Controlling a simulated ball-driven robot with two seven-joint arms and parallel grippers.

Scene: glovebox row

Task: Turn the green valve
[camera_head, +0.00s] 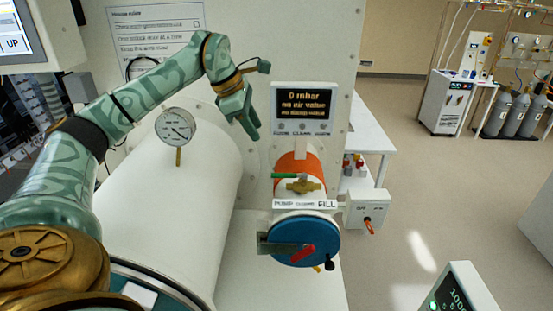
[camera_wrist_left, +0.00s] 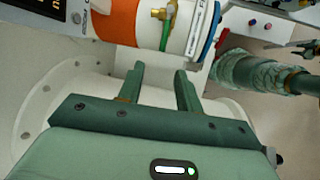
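The green valve is a small green lever (camera_head: 289,176) on a brass body (camera_head: 303,187), fixed to the small orange-and-white cylinder below the display. Its lever lies roughly level, pointing left over a strip marked PUMP and FILL. In the left wrist view the green lever (camera_wrist_left: 168,30) shows beyond the fingers, apart from them. My left gripper (camera_head: 248,122) is up and left of the valve, above the large white cylinder. In the left wrist view its two fingers (camera_wrist_left: 160,82) stand apart with nothing between them.
The display (camera_head: 303,107) reads 0 mbar. A dial gauge (camera_head: 175,127) stands on the large cylinder (camera_head: 165,190). A white switch box (camera_head: 367,209) sits right of the valve.

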